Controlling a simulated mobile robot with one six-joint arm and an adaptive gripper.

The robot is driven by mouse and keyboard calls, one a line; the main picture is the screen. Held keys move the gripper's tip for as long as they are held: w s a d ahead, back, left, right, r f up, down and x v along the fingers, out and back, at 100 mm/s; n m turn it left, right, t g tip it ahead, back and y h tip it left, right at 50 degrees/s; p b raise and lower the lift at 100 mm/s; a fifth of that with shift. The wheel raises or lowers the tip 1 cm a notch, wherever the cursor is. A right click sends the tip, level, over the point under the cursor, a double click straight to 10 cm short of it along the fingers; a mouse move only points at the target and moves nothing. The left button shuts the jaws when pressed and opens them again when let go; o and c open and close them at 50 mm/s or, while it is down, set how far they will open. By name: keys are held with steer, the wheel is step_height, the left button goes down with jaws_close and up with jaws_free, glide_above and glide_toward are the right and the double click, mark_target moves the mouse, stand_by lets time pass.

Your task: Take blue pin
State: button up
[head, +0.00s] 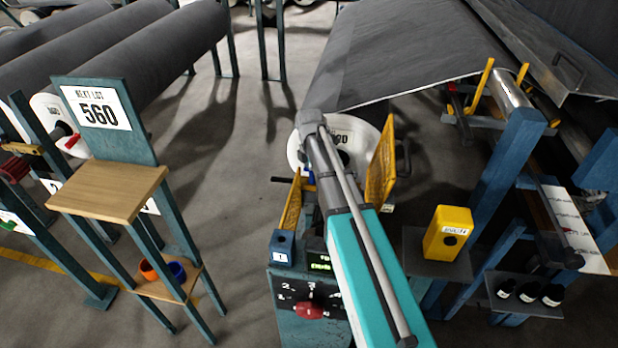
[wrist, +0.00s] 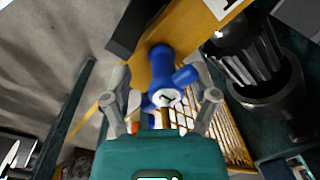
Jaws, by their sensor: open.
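The blue pin (wrist: 160,65) stands out in the wrist view. It has a short side arm and a pale end face with a dark mark. It lies between the two fingers of my gripper (wrist: 160,90), which are spread apart with gaps on both sides. My gripper is open and I see no contact. In the head view my arm hides the gripper. Only a small blue patch (head: 309,178) shows beside the arm, near the white roll end; I cannot tell for sure that it is the pin.
A yellow mesh guard (wrist: 235,140) and a dark ribbed cylinder (wrist: 250,65) are close on the right in the wrist view. In the head view, a yellow box (head: 448,232) stands right of my arm. A wooden-topped stand (head: 110,188) is at left, with open floor between.

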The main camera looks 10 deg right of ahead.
stand_by(0.3)
jaws_close()
stand_by(0.5)
step_height(320, 180, up, 10)
steer(key=p, duration=1)
stand_by(0.5)
